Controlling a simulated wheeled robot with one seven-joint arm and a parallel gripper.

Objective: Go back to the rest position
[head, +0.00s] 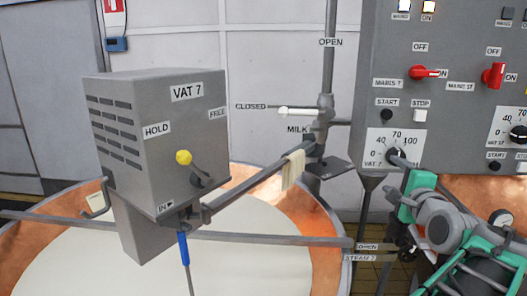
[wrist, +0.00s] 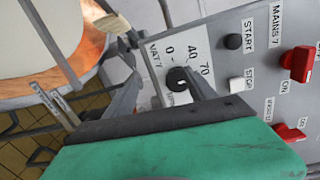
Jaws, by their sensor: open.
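My gripper (head: 404,164) is in front of the VAT 7 dial at the lower left of the grey control panel. In the wrist view my gripper (wrist: 160,68) shows two grey fingers standing apart, with nothing held between them. The black knob of the VAT 7 dial (wrist: 177,78) sits close to the tip of the right finger. I cannot tell whether they touch. In the head view my fingers partly cover this dial (head: 384,142). My green and grey arm reaches in from the lower right.
The grey control panel (head: 450,60) has red switches (head: 493,75) and START and STOP buttons close to my gripper. The copper vat (head: 318,215) of milk stands to the left, with the VAT 7 box (head: 150,110) above it. A milk pipe (head: 328,60) rises between vat and panel.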

